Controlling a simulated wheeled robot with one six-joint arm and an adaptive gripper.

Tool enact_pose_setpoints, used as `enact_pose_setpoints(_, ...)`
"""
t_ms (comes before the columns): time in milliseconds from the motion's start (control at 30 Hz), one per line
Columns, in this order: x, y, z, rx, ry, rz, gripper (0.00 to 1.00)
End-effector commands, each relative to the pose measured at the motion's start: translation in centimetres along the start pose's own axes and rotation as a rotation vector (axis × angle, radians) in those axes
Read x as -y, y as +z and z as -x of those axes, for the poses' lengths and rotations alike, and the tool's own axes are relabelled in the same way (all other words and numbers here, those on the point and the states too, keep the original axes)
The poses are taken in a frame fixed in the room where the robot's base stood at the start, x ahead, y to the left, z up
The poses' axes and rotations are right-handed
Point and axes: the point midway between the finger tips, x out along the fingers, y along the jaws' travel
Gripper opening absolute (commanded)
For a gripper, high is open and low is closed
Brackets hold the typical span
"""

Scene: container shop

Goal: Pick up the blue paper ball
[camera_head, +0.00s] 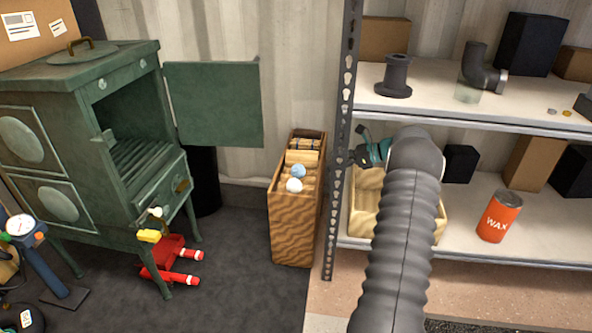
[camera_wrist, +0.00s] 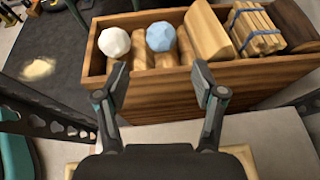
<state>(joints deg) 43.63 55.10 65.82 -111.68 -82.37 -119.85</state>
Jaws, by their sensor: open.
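The blue paper ball (camera_head: 298,171) lies on the wood pieces in the top of a tall wooden box (camera_head: 291,228), beside a white ball (camera_head: 294,185). In the wrist view the blue ball (camera_wrist: 161,37) sits right of the white ball (camera_wrist: 114,42), near the top of the picture. My gripper (camera_wrist: 161,75) is open and empty, with its fingertips in front of the near wall of the box. In the head view my gripper (camera_head: 362,152) is right of the box, past the shelf post, and my arm hides part of it.
A perforated shelf post (camera_head: 338,150) stands between the box and my gripper. The shelves hold pipe parts, boxes and an orange wax can (camera_head: 499,216).

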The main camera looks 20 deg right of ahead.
Motion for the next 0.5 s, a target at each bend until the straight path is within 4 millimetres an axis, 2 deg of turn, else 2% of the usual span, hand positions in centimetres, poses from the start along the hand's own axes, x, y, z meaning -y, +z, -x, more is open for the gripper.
enact_pose_setpoints(167, -0.2, -0.4, -1.4, -0.001, 0.014, 0.016, 0.69)
enact_pose_setpoints(500, -0.1, -0.3, -6.8, 0.000, 0.009, 0.012, 0.69)
